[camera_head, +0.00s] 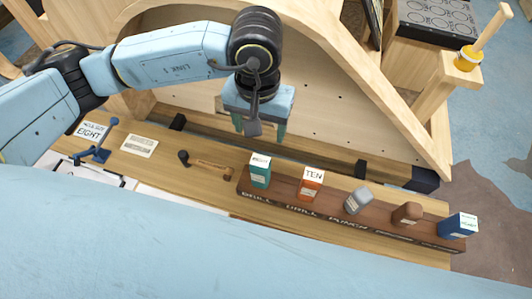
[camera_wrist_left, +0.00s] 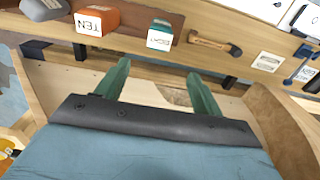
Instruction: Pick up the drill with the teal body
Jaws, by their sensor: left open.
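The drill with the teal body (camera_head: 260,171) stands upright in a brown rack (camera_head: 330,213) marked with tool names, at the rack's left end. Its top carries a white label; it also shows near the top middle of the left wrist view (camera_wrist_left: 161,30). My left gripper (camera_head: 261,132) is open and empty, its green fingers pointing down. It hangs behind and above the teal drill, apart from it. In the left wrist view its fingers (camera_wrist_left: 156,76) are spread below the drill in the picture. My right gripper is not in view.
Right of it in the rack stand an orange block labelled TEN (camera_head: 312,184), a grey one (camera_head: 358,201), a brown one (camera_head: 407,214) and a blue one (camera_head: 458,226). A hammer (camera_head: 205,165) lies left of the rack. A wooden arched frame (camera_head: 370,95) rises behind.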

